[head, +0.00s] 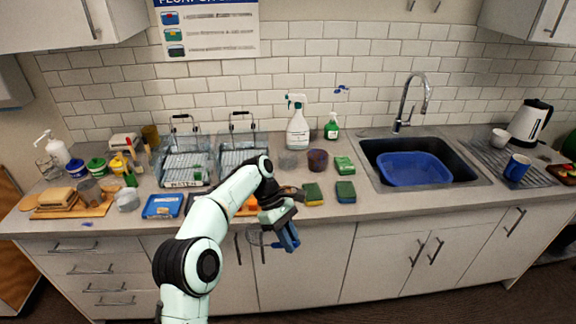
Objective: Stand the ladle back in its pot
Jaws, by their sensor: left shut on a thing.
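My left gripper (288,238), with blue fingertips, is in front of the counter's front edge, pointing down. It is shut on what looks like the ladle. A thin, greyish rounded shape (254,238) shows just left of the fingers and may be the ladle's bowl; its handle is hidden or too small to make out. No pot is clearly recognisable as the ladle's. A dark purple-brown pot-like vessel (317,160) stands at the back of the counter, and an olive one (150,136) stands at the back left. My right gripper is not in view.
Two wire racks (185,168) stand behind my arm. A spray bottle (297,128), green sponge packs (345,191) and a blue tray (162,206) are on the counter (390,205). The sink with a blue basin (414,170) is right. The front counter right of the sponges is clear.

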